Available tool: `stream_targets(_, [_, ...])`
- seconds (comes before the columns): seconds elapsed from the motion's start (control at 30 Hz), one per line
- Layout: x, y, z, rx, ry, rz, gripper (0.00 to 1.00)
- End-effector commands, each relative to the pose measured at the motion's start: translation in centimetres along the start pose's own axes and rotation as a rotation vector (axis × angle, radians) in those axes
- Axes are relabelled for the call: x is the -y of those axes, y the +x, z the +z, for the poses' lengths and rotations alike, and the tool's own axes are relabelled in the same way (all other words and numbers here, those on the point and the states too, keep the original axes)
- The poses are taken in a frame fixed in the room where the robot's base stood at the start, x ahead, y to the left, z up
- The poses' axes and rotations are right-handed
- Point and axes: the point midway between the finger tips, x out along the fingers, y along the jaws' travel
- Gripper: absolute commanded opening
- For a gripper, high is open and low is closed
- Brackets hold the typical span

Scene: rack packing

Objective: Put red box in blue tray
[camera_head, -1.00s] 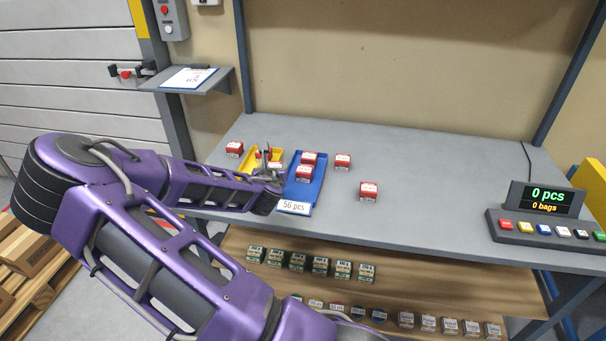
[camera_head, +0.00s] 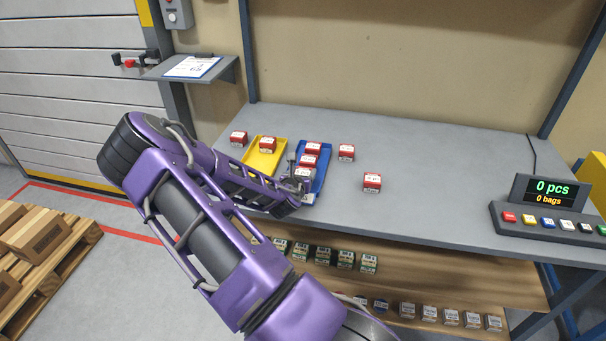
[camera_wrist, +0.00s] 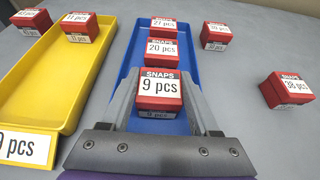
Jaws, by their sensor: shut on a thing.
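My gripper (camera_wrist: 160,98) is shut on a red box (camera_wrist: 160,86) labelled SNAPS 9 pcs, with one grey finger on each side. It holds the box over the front part of the blue tray (camera_wrist: 192,72); I cannot tell whether the box touches the tray floor. Two more red boxes, 20 pcs (camera_wrist: 163,52) and 27 pcs (camera_wrist: 164,27), stand in the blue tray behind it, in a row. In the head view my gripper (camera_head: 303,180) is at the near end of the blue tray (camera_head: 321,176), partly covering it.
A yellow tray (camera_wrist: 55,80) lies left of the blue one with a red box (camera_wrist: 80,27) at its far end. Other red boxes stand at its left (camera_wrist: 32,20) and right of the blue tray (camera_wrist: 216,36), (camera_wrist: 287,90). The table to the right is clear up to a counter display (camera_head: 546,195).

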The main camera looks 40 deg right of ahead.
Motion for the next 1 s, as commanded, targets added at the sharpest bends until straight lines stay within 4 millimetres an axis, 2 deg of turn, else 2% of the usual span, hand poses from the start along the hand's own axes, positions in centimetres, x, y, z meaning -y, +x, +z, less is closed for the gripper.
stream_targets(0.37, [0.0, 0.3, -0.7, 0.001, 0.000, 0.000, 0.02])
stream_targets(0.4, [0.0, 0.2, -0.6, 0.001, 0.001, 0.000, 0.66])
stream_targets(0.53, [0.0, 0.2, -0.6, 0.001, 0.001, 0.000, 0.89])
stream_targets(0.57, [0.0, 0.2, -0.6, 0.001, 0.001, 0.000, 0.92])
stream_targets(0.87, [0.0, 0.2, -0.4, 0.001, 0.001, 0.000, 0.92])
stream_targets(1.0, [-0.1, -0.8, -0.3, 0.000, -0.001, 0.000, 0.92])
